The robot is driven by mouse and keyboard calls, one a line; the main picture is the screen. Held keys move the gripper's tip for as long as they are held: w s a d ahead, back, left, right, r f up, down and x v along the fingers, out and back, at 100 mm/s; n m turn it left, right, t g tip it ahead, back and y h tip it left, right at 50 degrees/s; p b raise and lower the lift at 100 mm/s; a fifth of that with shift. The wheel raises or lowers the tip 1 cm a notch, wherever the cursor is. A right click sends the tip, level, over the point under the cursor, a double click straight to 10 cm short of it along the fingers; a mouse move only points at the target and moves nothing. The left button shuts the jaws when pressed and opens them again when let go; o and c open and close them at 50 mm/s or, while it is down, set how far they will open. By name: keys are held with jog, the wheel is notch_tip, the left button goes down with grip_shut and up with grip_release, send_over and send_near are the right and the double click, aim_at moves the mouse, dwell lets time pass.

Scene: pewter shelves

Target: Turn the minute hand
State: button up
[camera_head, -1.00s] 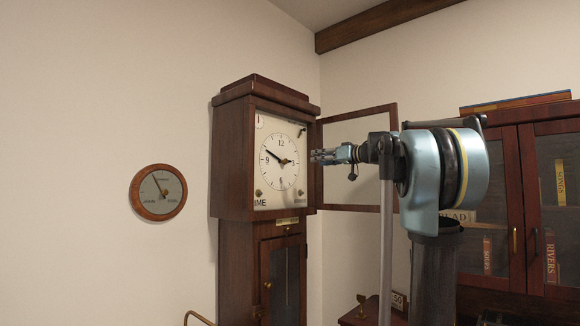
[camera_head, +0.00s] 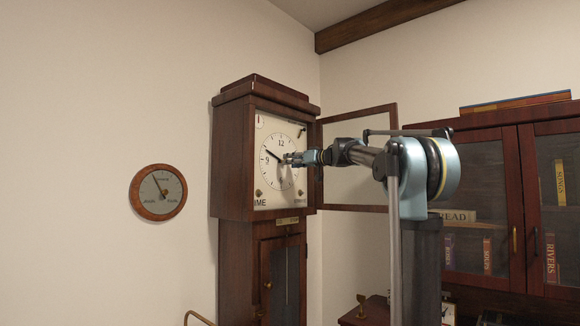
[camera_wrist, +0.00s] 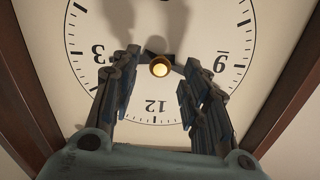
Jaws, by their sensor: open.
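The tall dark-wood clock has a white dial (camera_head: 268,176). The minute hand (camera_head: 273,154) points up and left, near the ten. The dial appears upside down in the wrist view, with twelve at the bottom. The brass hub (camera_wrist: 160,69) shows there between my gripper's fingers. My gripper (camera_head: 287,158) is open in front of the dial centre, and its spread fingertips show in the wrist view (camera_wrist: 162,58). Dark hand pieces show beside the hub; the minute hand's outer part is hidden behind the right finger. I cannot tell whether a finger touches it.
The clock's glazed door (camera_head: 357,205) stands open to the right, beside my arm. A round wall gauge (camera_head: 158,192) hangs to the left. A glass-fronted bookcase (camera_head: 515,190) stands at the right. Dark case sides frame the dial closely.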

jog(key=shift+x, duration=1.1)
grip_shut()
jog(key=shift+m, duration=0.4)
grip_release()
jog(key=shift+d, duration=0.1)
